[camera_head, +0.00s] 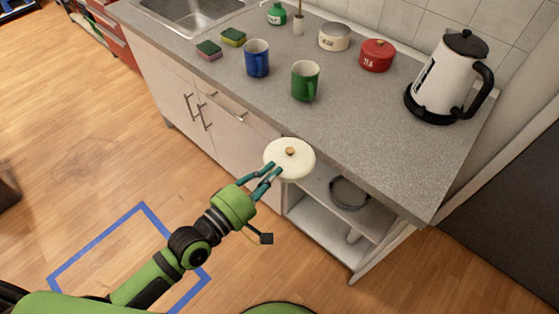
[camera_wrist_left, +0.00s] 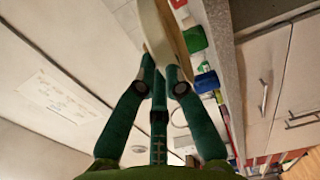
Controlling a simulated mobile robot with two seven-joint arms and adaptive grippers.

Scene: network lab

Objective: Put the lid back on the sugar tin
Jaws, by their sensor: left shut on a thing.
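A round cream lid (camera_head: 301,167) with a small wooden knob is held out in front of the counter's front edge. My left gripper (camera_head: 271,173) is shut on the lid's near-left rim. In the left wrist view the lid (camera_wrist_left: 156,32) shows edge-on beyond the fingertips (camera_wrist_left: 160,72). The cream sugar tin (camera_head: 334,41), with dark lettering too small to read surely, stands at the back of the counter with no knob on top. It is well apart from the lid. My right gripper is not in view.
A red tin (camera_head: 377,58) with its lid on stands right of the cream tin. A green mug (camera_head: 304,82) and a blue mug (camera_head: 257,59) stand between lid and tins. A kettle (camera_head: 445,80) is at right. The counter's front right (camera_head: 385,140) is clear.

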